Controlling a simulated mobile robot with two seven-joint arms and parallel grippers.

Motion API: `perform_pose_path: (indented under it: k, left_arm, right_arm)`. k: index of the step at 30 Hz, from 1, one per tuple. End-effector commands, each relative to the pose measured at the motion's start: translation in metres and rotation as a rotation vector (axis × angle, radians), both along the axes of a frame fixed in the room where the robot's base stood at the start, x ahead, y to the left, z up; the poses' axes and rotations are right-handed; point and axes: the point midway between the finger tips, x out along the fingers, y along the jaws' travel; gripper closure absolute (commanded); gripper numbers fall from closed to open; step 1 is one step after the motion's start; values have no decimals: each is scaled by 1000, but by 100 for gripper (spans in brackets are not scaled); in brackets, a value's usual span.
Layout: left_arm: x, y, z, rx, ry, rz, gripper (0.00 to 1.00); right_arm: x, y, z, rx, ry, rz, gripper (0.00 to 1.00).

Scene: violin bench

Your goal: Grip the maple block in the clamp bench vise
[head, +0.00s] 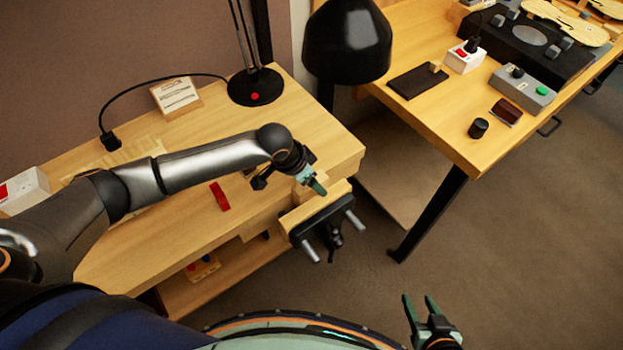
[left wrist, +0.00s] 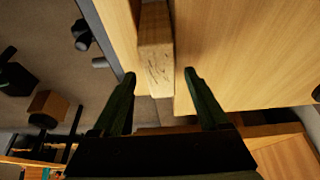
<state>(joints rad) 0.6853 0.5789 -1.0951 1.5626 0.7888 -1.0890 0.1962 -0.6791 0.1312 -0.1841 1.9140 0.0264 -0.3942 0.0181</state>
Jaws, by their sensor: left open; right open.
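The bench vise (head: 325,220) is on the right end of the workbench, with a wooden jaw and a dark metal front with light bars. In the left wrist view the maple block (left wrist: 156,55) is a pale wooden piece in the gap between the vise's wooden jaw (left wrist: 118,30) and the bench edge. I cannot tell whether the jaws touch it. My left gripper (head: 315,185) is over the vise. In the wrist view its open fingers (left wrist: 160,76) are on either side of the block's near end, with visible space. My right gripper (head: 419,300) is open and empty over the floor.
The workbench (head: 235,235) holds a red object (head: 220,196), a lamp base (head: 255,87) and a card on a stand (head: 176,96). A second table (head: 440,115) with tools stands at right. Open floor lies between.

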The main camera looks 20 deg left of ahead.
Motion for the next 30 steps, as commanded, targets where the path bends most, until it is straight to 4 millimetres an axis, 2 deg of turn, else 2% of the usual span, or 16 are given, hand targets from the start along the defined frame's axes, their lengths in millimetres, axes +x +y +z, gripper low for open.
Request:
perform_pose_path:
  k: [2, 3, 6, 12, 13, 16, 18, 23, 25, 30]
  left_arm:
    - [1, 0, 19, 1, -3, -1, 23]
    - [1, 1, 8, 3, -2, -2, 23]
    - [1, 1, 3, 1, -4, -2, 23]
    - [1, 1, -20, 1, -2, 0, 23]
    - [2, 1, 1, 1, -6, 0, 23]
    - [1, 1, 23, 0, -5, -1, 23]
    - [1, 1, 10, 2, -4, -2, 23]
    - [1, 1, 10, 1, -5, -2, 23]
    - [2, 0, 36, 0, -6, -1, 23]
    - [1, 0, 61, 0, -4, -1, 23]
  right_arm:
    - [0, 0, 10, 0, 0, 0, 50]
    - [1, 0, -1, 1, -3, 0, 50]
    - [1, 0, -20, 1, -6, 0, 50]
    - [-1, 0, -50, -1, 3, 0, 50]
    - [-1, 0, -37, -2, 7, 0, 50]
    - [-1, 0, -27, -1, 7, 0, 50]
    - [2, 0, -43, 2, -9, 0, 50]
    - [0, 0, -70, 0, -2, 0, 50]
    - [-2, -1, -58, -3, 10, 0, 50]
    - [1, 0, -44, 0, -2, 0, 50]
